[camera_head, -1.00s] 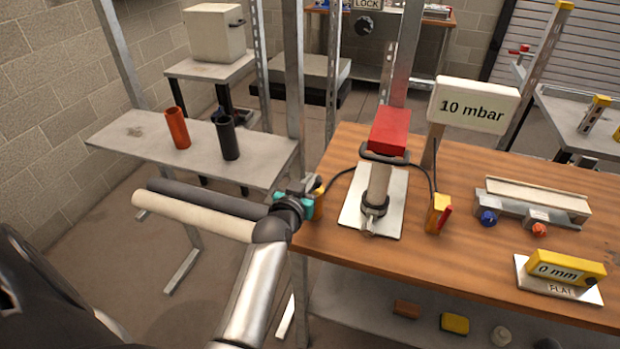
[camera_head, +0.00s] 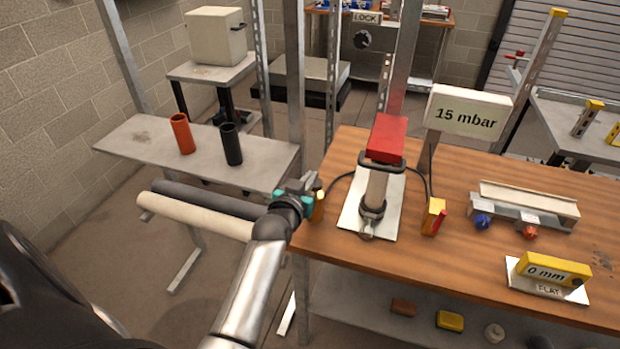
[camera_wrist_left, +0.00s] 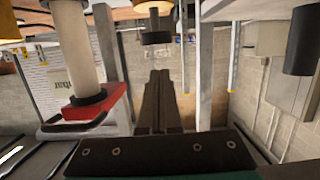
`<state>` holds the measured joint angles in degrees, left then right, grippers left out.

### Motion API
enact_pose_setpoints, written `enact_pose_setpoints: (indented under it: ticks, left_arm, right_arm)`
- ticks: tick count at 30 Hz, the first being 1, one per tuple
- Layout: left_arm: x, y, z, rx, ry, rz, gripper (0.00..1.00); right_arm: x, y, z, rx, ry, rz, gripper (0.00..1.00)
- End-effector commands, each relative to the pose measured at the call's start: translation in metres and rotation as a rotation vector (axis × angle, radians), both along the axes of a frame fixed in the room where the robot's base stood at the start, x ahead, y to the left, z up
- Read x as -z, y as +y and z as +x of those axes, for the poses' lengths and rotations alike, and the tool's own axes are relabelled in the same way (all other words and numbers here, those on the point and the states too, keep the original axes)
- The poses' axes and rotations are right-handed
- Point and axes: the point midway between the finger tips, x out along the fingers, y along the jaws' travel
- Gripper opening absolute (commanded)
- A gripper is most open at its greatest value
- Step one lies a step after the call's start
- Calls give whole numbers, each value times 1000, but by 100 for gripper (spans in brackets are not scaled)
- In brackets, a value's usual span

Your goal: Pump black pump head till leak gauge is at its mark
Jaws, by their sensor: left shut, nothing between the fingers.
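The leak gauge is a white sign (camera_head: 466,112) reading "15 mbar" above the workbench; no mark is readable on it. My left gripper (camera_head: 309,188) is shut and empty at the bench's left edge. Beside it is a small orange-brown pump body (camera_head: 318,208), its top partly hidden. In the left wrist view, which looks upside down, the black pump head (camera_wrist_left: 156,38) is a dark disc on a tan body. The shut fingers (camera_wrist_left: 160,73) point toward it, apparently with a small gap. My right gripper is not in view.
A yellow valve block (camera_head: 433,216), a grey rail fixture (camera_head: 525,208) and a "0 mm" gauge (camera_head: 553,270) stand on the wooden bench (camera_head: 460,265). A metal post rises near my left arm.

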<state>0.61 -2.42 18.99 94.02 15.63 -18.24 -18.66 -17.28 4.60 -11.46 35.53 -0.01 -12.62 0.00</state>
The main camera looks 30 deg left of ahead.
Motion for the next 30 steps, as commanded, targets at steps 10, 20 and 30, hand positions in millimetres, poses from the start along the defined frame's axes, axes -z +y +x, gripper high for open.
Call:
enact_pose_setpoints:
  ticks: [10, 20, 30]
  left_arm:
    - [-11, -14, -60, -1, 5, 0, 0]
    - [-18, -20, -84, 0, 2, -1, 0]
    - [-19, -20, -85, -1, 2, -1, 0]
  right_arm:
    - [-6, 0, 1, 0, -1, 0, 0]
    - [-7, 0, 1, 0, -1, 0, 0]
    - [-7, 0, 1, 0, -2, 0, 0]
